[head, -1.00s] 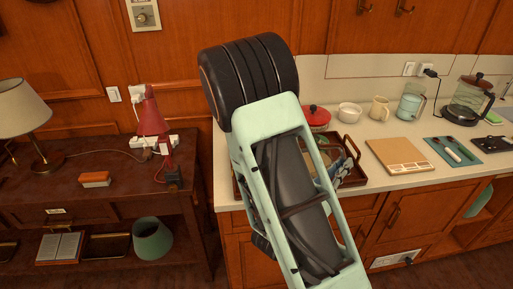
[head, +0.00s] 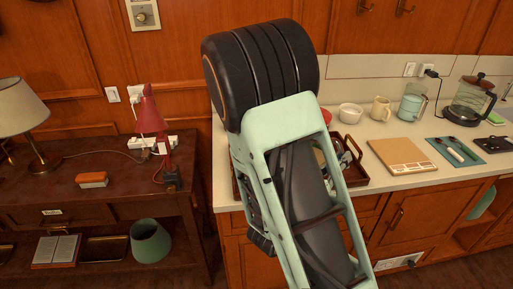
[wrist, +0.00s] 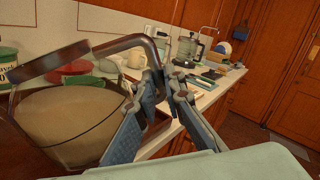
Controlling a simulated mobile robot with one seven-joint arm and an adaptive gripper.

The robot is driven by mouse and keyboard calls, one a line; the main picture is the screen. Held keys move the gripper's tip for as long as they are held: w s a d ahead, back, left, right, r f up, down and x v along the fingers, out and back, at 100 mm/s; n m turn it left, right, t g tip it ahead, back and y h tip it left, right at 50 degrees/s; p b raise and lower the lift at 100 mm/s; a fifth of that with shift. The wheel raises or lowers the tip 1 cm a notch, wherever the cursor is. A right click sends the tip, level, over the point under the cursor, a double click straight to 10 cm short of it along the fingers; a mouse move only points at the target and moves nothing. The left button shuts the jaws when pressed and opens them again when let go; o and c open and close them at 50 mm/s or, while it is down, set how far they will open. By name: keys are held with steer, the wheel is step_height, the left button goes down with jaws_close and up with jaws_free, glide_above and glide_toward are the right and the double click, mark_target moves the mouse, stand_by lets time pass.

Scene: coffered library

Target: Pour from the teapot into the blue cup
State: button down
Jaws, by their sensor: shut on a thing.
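The teapot (wrist: 70,125) is a clear pot with tan-brown liquid, a dark rim and a brown handle, large at the left of the wrist view. It looks tilted there, though the wrist camera itself is tilted. My gripper (wrist: 163,78) is shut on the teapot's handle, its blue-grey fingers on either side. In the head view my arm hides most of the teapot, and the fingers show only in part over the tray. I cannot make out the blue cup for certain; it may be hidden behind my arm or the teapot.
A brown tray (head: 356,178) lies on the counter below my gripper. Behind are a red-lidded pot (wrist: 68,72), a white bowl (head: 350,113) and a beige mug (head: 381,108). A pale green container (head: 411,107), coffee pot (head: 468,101) and wooden board (head: 402,155) stand right.

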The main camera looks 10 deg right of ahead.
mark_target(332, 139)
steer(key=shift+w+a+r, duration=0.1)
steer(key=shift+w+r, duration=0.05)
steer(key=shift+r, duration=0.2)
steer(key=shift+w+a+r+n, duration=0.15)
steer(key=shift+a+r+n, duration=0.1)
steer(key=shift+r, duration=0.25)
steer(key=shift+w+a+r+n, duration=0.15)
steer(key=shift+r+n, duration=0.1)
steer(key=shift+r, duration=0.2)
steer(key=shift+w+a+r+n+t+p, duration=0.1)
steer(key=shift+w+a+r+n+p, duration=0.15)
steer(key=shift+r+p, duration=0.25)
steer(key=shift+w+a+r+n+t+p, duration=0.1)
steer(key=shift+w+a+r+n+p, duration=0.1)
steer(key=shift+r+p, duration=0.35)
steer(key=shift+w+a+r+n+t+p, duration=0.15)
steer(key=shift+a+r+n+p, duration=0.1)
steer(key=shift+r+p, duration=0.25)
stand_by(1.8)
step_height(332, 139, down, 6)
steer(key=s+d+m+b, duration=0.1)
steer(key=s+d+m, duration=0.1)
steer(key=d+m, duration=0.1)
steer(key=shift+s, duration=0.25)
